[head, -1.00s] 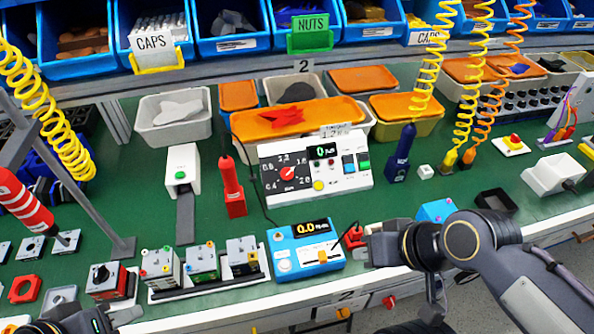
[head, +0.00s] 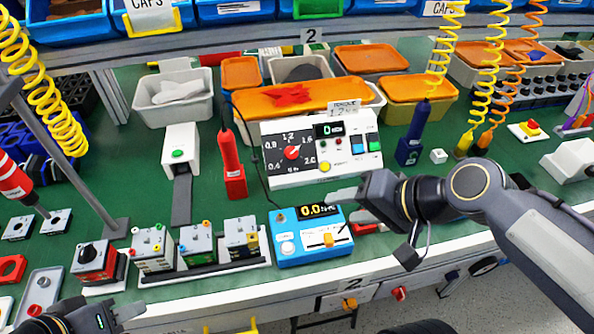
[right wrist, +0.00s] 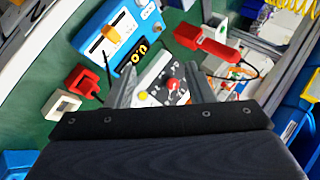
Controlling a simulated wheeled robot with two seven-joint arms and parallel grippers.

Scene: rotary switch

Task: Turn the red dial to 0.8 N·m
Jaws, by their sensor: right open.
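The red dial (head: 292,153) sits on the dark scale of a white control box (head: 322,175). Scale marks including 0.8, 1.2 and 1.6 surround it. Its pointer direction is too small to read surely. My right gripper (head: 343,205) is open and empty, in front of the box and to the right of and below the dial, apart from it. In the right wrist view the dial (right wrist: 173,85) shows between the open fingers (right wrist: 160,86), beyond their tips. My left gripper (head: 118,314) is at the bottom left, far from the box; its opening is unclear.
A blue meter (head: 308,238) stands in front of the box, close below my right gripper. A red tool (head: 231,165) stands left of the box and a dark blue one (head: 411,135) right. Trays, including an orange lid (head: 262,101), lie behind.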

